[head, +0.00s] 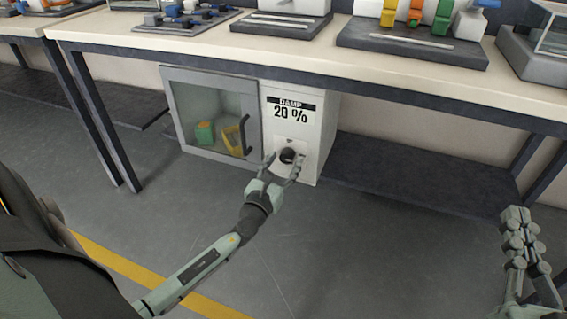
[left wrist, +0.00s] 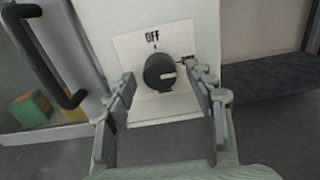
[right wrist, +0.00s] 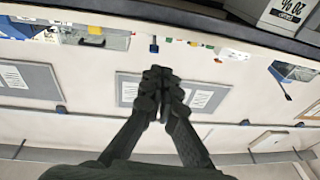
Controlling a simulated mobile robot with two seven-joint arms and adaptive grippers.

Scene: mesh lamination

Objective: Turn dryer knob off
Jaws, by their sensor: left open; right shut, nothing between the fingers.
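The dryer (head: 310,150) is a white box under the bench, with a panel reading "DAMP 20 %". Its round black knob (head: 288,156) sits low on the front. In the left wrist view the knob (left wrist: 159,72) is below the word "OFF", and its pale pointer mark points to the right, away from that word. My left gripper (head: 282,163) is open, with its fingers on either side of the knob; I cannot tell whether they touch it. My right gripper (head: 515,214) is shut and empty, well to the right, away from the dryer.
The dryer's glass door (head: 212,112) with a dark handle (head: 244,134) is closed left of the knob; green and yellow items show inside. The bench top (head: 400,68) overhangs the dryer. A dark low shelf (head: 420,175) lies to the right. The floor in front is clear.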

